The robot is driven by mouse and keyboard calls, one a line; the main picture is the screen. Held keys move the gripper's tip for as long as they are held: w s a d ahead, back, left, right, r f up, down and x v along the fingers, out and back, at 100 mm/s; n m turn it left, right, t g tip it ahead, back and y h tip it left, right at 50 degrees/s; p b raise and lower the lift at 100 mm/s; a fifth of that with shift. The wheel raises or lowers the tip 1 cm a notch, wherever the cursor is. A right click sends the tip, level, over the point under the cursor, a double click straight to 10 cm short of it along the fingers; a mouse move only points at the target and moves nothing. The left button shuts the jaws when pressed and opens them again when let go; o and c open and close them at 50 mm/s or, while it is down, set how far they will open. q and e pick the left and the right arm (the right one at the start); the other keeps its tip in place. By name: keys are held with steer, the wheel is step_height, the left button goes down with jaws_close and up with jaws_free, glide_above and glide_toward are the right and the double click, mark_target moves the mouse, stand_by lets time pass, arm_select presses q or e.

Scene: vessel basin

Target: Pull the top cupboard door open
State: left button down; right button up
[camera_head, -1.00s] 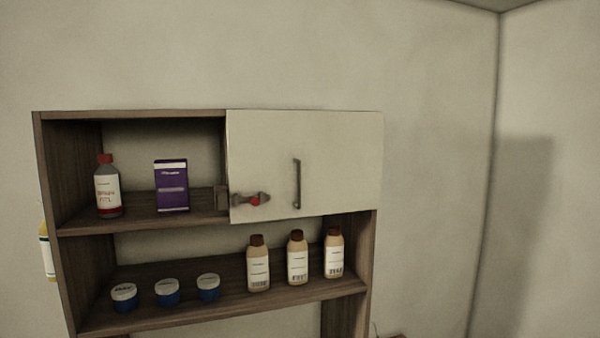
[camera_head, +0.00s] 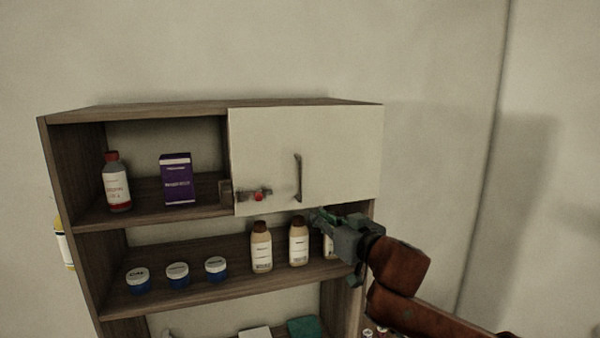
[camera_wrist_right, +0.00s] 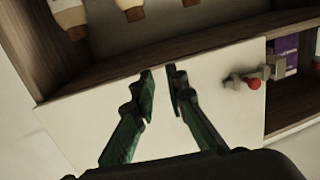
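The top cupboard door (camera_head: 330,140) is a cream panel on the upper right of the shelf unit and stands closed. Its dark vertical handle (camera_head: 298,178) shows in the head view. A latch with a red knob (camera_head: 258,197) sits at the door's lower left corner, beside a bracket; I cannot tell if it is engaged. My right gripper (camera_head: 318,219) is near the door's lower edge, below and right of the handle. In the right wrist view its two fingers (camera_wrist_right: 163,78) are apart and empty, in front of the door (camera_wrist_right: 85,115); the handle is not visible there. My left gripper is out of view.
The open upper left compartment holds a red-capped bottle (camera_head: 117,185) and a purple box (camera_head: 177,180). The shelf below holds blue jars (camera_head: 178,275) and brown-capped bottles (camera_head: 261,248); my right gripper partly hides the rightmost bottle. Bare wall lies right of the unit.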

glide_toward(301, 179)
steer(key=w+f, duration=0.1)
steer(key=w, duration=0.1)
steer(key=shift+t+y, duration=0.4)
steer(key=p+x, duration=0.2)
steer(key=x, duration=0.2)
steer(key=p+x, duration=0.1)
steer(key=x, duration=0.3)
steer(key=shift+w+a+r+p, duration=0.1)
steer(key=shift+a+p, duration=0.3)
steer(key=shift+a, duration=0.05)
steer(key=shift+c, duration=0.3)
jaws_close()
steer(key=shift+d, duration=0.1)
